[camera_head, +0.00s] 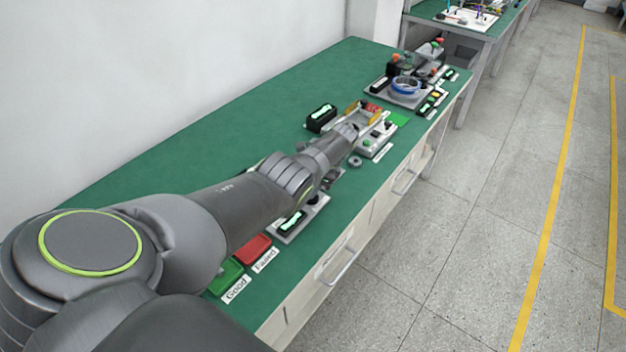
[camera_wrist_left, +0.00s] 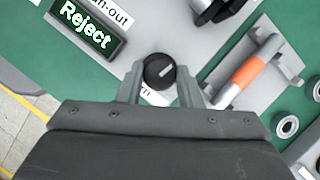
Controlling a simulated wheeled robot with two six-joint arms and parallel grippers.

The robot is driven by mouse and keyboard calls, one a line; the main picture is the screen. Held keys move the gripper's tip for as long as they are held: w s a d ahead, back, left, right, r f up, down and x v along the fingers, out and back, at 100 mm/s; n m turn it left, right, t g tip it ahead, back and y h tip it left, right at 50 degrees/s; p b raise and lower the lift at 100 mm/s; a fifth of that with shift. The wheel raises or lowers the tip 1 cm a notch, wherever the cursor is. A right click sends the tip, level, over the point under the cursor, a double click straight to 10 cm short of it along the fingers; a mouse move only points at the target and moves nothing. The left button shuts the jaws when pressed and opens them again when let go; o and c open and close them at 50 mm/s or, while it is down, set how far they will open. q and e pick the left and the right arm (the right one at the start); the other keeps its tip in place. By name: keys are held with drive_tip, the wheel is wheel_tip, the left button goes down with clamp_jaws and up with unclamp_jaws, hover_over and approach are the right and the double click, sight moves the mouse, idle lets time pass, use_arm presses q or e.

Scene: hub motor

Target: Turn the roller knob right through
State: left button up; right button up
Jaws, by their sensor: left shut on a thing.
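The roller knob (camera_wrist_left: 159,71) is a round black knob with a white pointer line, tilted up to the right in the left wrist view. My left gripper (camera_wrist_left: 160,88) has one finger on each side of the knob and is shut on it. A label under the knob is mostly hidden by the gripper. My right gripper is not in view.
A "Reject" display (camera_wrist_left: 88,28) stands left of the knob. An orange-banded roller (camera_wrist_left: 250,70) lies on a grey fixture to the right. In the head view red (camera_head: 253,249) and green (camera_head: 226,276) trays sit near the front edge. The table's back left is clear.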

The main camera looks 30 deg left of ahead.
use_arm(q)
drive_tip(key=shift+w+m, duration=0.1)
drive_tip(key=shift+m, duration=0.2)
drive_tip(key=o, duration=1)
drive_tip(key=shift+c, duration=0.2)
drive_tip(key=p+v, duration=0.1)
drive_tip(key=v, duration=1.6)
drive_tip(key=shift+d+r, duration=0.2)
